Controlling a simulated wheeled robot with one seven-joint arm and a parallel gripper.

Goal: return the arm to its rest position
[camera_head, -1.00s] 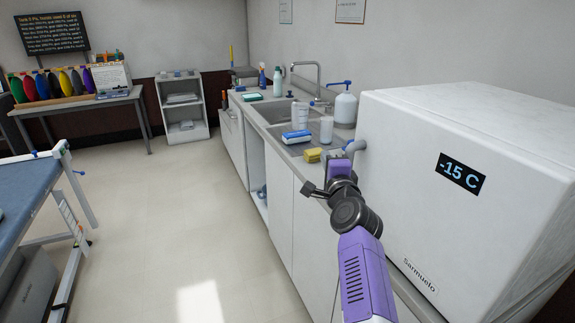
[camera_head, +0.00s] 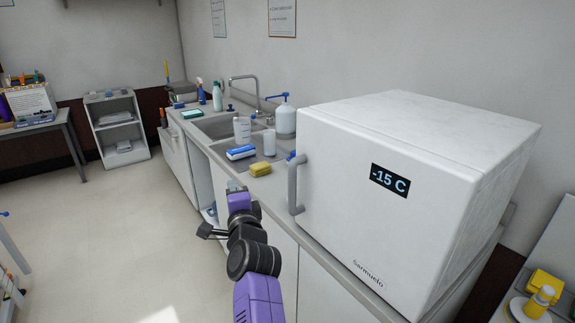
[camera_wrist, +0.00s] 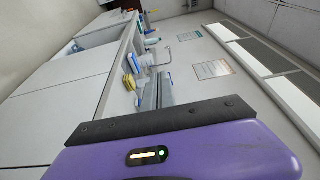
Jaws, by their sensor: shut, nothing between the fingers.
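My purple and black arm (camera_head: 254,262) rises from the bottom of the head view, with my gripper (camera_head: 236,188) at its far end. The gripper is shut and empty, in front of the counter's edge and left of the freezer handle. The white freezer (camera_head: 400,230) is shut, with a grey handle (camera_head: 296,185) and a display reading -15 C. My gripper looks apart from the handle.
A shelf unit (camera_head: 118,128) stands at the back left. The floor (camera_head: 100,225) left of the counter is clear.

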